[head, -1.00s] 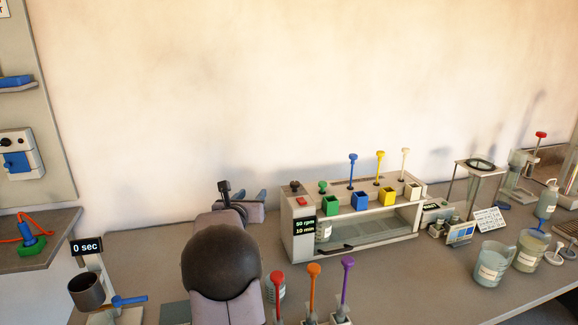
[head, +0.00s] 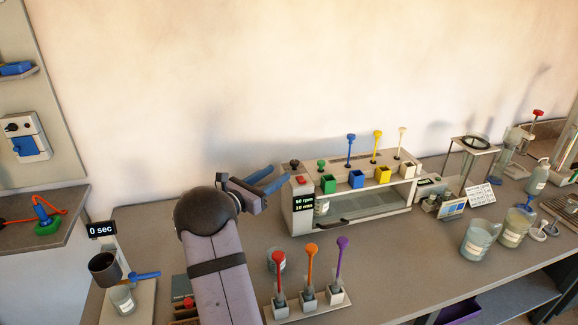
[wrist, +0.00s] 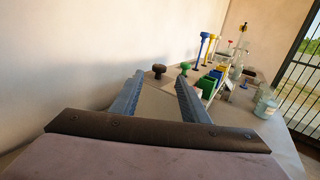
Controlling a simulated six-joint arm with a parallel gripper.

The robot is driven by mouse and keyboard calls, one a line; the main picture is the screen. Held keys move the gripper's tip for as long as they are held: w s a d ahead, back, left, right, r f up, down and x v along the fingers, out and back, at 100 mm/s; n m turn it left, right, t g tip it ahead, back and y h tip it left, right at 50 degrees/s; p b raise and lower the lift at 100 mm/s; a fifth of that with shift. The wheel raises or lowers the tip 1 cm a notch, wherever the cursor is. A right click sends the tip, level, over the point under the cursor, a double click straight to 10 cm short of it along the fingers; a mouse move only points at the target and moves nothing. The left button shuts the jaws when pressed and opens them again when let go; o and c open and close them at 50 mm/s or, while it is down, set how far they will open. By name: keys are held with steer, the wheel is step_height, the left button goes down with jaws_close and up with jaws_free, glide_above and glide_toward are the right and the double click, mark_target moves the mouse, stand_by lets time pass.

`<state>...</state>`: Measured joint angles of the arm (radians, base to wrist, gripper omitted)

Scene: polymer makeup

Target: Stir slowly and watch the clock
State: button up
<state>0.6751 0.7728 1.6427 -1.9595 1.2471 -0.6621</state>
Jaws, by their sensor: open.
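The white stirring machine (head: 365,214) stands on the bench with a display (head: 304,203) reading "50 rpm 10 min". A red button (head: 301,180) and a dark knob (head: 294,165) sit at its left end. A labelled beaker (head: 322,207) stands inside at the left. My gripper (head: 280,175) is open and empty, just left of the machine's top left end, its blue fingers pointing right. In the wrist view, the dark knob (wrist: 159,70) shows between and beyond the finger tips of my gripper (wrist: 161,78), apart from them. A separate display (head: 102,229) reads "0 sec".
Green, blue, yellow and white paddles line the machine's top. Red, orange and purple stirrers (head: 310,270) stand in a front rack. A dark cup (head: 104,268) sits above a beaker at left. Labelled jugs (head: 480,240) stand at right. Bench between rack and jugs is clear.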

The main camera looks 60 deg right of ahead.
mark_target(292, 164)
steer(key=shift+s+d+p, duration=0.2)
steer(key=shift+d+p, duration=0.25)
steer(key=shift+d, duration=0.75)
steer(key=shift+s+d+p, duration=0.2)
steer(key=shift+d+p, duration=0.2)
steer(key=shift+d, duration=0.8)
steer(key=shift+s+d+p, duration=0.2)
steer(key=shift+d+p, duration=0.25)
steer(key=shift+d, duration=0.75)
steer(key=shift+c, duration=0.6)
steer(key=c, duration=0.9)
